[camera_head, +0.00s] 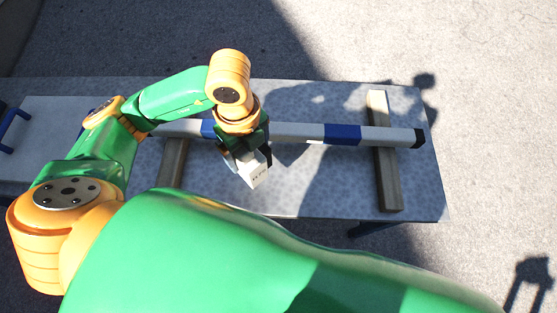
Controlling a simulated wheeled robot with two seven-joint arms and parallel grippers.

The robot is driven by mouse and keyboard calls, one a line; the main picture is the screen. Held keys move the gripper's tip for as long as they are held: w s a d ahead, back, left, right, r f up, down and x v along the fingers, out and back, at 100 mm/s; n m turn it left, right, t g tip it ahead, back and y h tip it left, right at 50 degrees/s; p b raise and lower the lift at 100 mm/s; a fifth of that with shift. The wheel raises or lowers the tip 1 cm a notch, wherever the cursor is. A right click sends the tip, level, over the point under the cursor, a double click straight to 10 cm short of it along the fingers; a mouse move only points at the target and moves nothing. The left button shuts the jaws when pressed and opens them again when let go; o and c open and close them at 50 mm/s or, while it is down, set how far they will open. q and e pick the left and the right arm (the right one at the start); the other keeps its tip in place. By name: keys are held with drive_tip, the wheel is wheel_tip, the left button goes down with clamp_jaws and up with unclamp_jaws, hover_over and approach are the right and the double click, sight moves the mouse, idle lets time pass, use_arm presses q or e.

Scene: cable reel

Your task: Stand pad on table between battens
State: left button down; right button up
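My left gripper (248,155) is over the table (320,190), right of the left batten (172,164). It appears shut on a small pale block with dark lettering, which looks like the pad (254,178). The block is tilted, and the fingers and wrist partly hide it; I cannot tell whether it touches the table. The right batten (384,160) lies crosswise near the table's right end. My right gripper is not in view.
A white and blue pole (298,131) with a black end lies across both battens; my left wrist hides part of it. The tabletop between my gripper and the right batten is clear. A large green arm link of mine hides the table's front left.

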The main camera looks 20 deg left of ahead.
use_arm(q)
drive_tip(key=w+d+f, duration=0.1)
drive_tip(key=f, duration=0.2)
drive_tip(key=w+d+f, duration=0.1)
drive_tip(key=d+f, duration=0.1)
drive_tip(key=f, duration=0.1)
drive_tip(key=w+d+f, duration=0.1)
drive_tip(key=d+f, duration=0.1)
drive_tip(key=f, duration=0.1)
drive_tip(key=shift+w+d+p, duration=0.1)
drive_tip(key=shift+d+p, duration=0.1)
drive_tip(key=shift+p, duration=0.2)
drive_tip(key=shift+f, duration=0.25)
drive_tip(key=shift+f, duration=0.1)
unclamp_jaws()
